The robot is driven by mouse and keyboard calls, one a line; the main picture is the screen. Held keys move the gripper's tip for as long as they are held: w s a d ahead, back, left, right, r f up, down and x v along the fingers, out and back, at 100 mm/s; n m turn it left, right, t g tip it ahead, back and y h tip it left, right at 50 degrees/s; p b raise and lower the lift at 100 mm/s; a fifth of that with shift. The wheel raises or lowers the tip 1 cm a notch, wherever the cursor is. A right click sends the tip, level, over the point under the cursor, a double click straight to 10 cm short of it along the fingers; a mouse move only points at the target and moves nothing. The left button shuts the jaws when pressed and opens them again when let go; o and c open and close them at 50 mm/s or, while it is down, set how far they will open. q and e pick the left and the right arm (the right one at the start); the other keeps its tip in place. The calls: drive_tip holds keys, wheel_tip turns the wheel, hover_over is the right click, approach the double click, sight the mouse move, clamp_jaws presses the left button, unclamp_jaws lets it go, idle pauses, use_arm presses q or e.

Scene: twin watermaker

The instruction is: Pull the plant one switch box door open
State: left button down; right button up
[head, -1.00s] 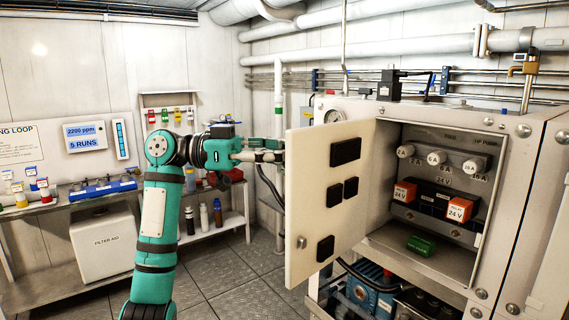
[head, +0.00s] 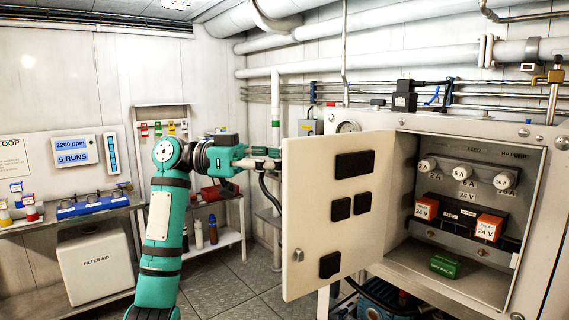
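The switch box (head: 457,259) stands at the right, and its cream door (head: 310,220) stands wide open, swung out to the left. The door carries several black square parts and a small round knob (head: 298,255) near its lower free edge. Inside the box show white fuse knobs, orange 24 V relays and a green block. My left gripper (head: 268,164) is at the door's upper free edge, from the left. Its fingertips are at or behind the edge, so I cannot tell whether they touch the door or are closed. My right gripper is out of view.
Pipes (head: 400,35) run along the back wall above the box. At the left are a shelf with bottles (head: 212,230), a bench with a blue rack (head: 95,205) and a white filter aid container (head: 92,265).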

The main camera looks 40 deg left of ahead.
use_arm(q)
drive_tip(key=c, duration=1.4)
unclamp_jaws()
drive_tip(key=shift+s+a+r, duration=0.1)
drive_tip(key=shift+s+a, duration=0.05)
drive_tip(key=shift+s, duration=0.05)
drive_tip(key=shift+c, duration=0.2)
drive_tip(key=shift+o, duration=0.2)
drive_tip(key=shift+w, duration=0.1)
drive_tip(key=v, duration=1.2)
